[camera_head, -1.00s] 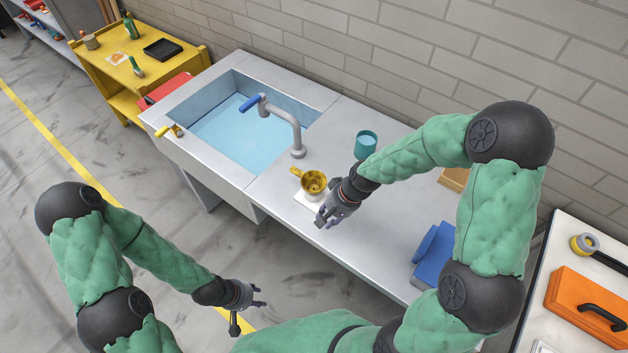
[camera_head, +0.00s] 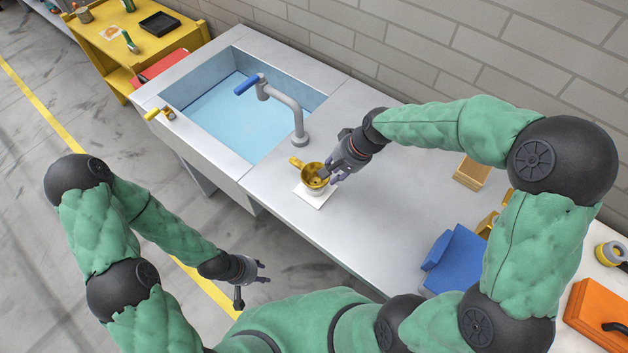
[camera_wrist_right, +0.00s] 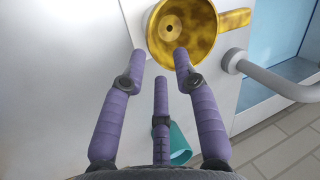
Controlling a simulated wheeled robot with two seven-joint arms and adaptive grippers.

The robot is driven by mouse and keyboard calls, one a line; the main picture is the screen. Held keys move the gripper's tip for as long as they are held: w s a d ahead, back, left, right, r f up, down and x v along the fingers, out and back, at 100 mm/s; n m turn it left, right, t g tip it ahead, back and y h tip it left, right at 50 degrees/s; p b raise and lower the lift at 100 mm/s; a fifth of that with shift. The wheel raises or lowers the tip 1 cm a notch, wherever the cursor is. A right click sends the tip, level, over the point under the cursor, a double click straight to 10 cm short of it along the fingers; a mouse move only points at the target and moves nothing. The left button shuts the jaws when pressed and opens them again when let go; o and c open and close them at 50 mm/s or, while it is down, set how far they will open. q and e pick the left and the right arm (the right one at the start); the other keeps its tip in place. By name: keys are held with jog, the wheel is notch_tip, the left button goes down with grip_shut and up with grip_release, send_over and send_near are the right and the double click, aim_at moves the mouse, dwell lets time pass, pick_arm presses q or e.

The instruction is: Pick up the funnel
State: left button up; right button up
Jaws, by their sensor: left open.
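The yellow, worn funnel (camera_head: 308,180) with a side handle sits on a small white pad (camera_head: 318,199) on the grey counter. The right wrist view looks into its bowl (camera_wrist_right: 186,38), with a dark hole at the centre and the handle pointing right. My right gripper (camera_head: 330,174) is at the funnel's near-right rim in the head view. Its purple fingers (camera_wrist_right: 159,62) are spread, with nothing between them; I cannot tell whether a tip touches the rim. My left gripper (camera_head: 264,272) is open and empty, out over the floor left of the counter.
A sink (camera_head: 222,115) with a grey tap (camera_head: 297,118) lies left of the funnel. A teal cup (camera_wrist_right: 180,142) shows in the wrist view. A blue object (camera_head: 456,258) and a wooden block (camera_head: 471,174) are farther right.

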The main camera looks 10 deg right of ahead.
aim_at(309, 176)
jog(key=shift+b+x, duration=0.75)
jog(key=shift+x, duration=2)
jog(key=shift+d, duration=0.15)
grip_shut()
